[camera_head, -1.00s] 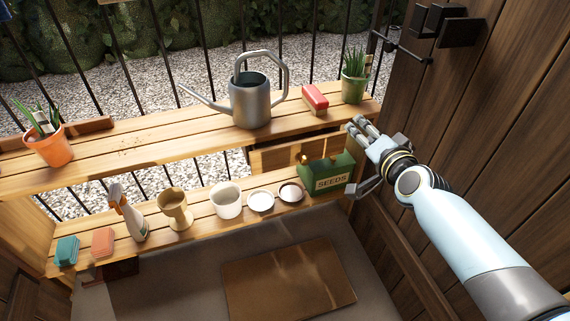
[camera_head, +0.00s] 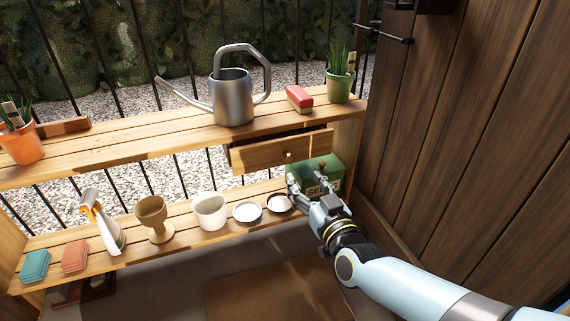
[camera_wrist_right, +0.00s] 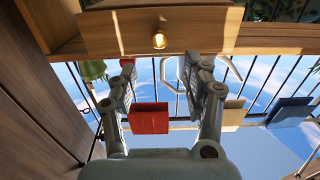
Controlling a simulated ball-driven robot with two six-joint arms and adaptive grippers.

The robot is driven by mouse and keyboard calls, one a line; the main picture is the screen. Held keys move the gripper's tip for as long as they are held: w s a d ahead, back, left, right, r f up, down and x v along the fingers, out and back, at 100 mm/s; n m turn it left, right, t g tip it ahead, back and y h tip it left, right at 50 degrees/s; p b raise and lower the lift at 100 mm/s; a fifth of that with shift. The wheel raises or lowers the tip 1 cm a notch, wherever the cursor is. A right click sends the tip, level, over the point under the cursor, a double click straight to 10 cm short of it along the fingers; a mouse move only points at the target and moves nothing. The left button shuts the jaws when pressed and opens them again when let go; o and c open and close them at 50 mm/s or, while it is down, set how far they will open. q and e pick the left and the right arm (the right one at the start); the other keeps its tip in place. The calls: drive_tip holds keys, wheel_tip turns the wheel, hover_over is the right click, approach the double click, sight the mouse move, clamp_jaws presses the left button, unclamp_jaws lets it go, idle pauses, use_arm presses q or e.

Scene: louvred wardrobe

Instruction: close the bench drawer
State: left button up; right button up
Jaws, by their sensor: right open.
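The bench drawer (camera_head: 270,154) is a wooden front with a small brass knob (camera_head: 288,157), under the right part of the bench's upper board. It stands pulled out, with a dark gap behind its top edge. The right wrist view shows the drawer front (camera_wrist_right: 205,30) and knob (camera_wrist_right: 159,40) close beyond the fingers. My right gripper (camera_head: 309,182) is open, just below the drawer front and in front of the green seeds box (camera_head: 327,168), partly hiding it. In the right wrist view its fingers (camera_wrist_right: 167,68) are spread with nothing between them. My left gripper is not in view.
A watering can (camera_head: 232,98), a red block (camera_head: 299,98) and a potted plant (camera_head: 339,87) stand on the upper board. A white pot (camera_head: 210,211), small dishes and a goblet (camera_head: 152,216) line the lower shelf. A plank wall (camera_head: 440,130) bounds the right.

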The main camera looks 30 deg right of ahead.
sight(290, 158)
drive_tip(key=b+x, duration=0.2)
drive_tip(key=x, duration=0.6)
drive_tip(key=shift+w+f+b, duration=0.1)
drive_tip(key=shift+w+b, duration=0.25)
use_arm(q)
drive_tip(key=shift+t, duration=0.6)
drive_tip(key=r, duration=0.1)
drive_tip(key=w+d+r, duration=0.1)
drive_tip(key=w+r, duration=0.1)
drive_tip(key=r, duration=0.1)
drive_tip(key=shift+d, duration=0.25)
use_arm(e)
drive_tip(key=shift+w+d, duration=0.15)
drive_tip(key=shift+w, duration=0.2)
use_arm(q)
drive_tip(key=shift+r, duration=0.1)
use_arm(e)
drive_tip(key=shift+c, duration=0.4)
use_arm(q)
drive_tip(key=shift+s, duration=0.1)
use_arm(e)
clamp_jaws()
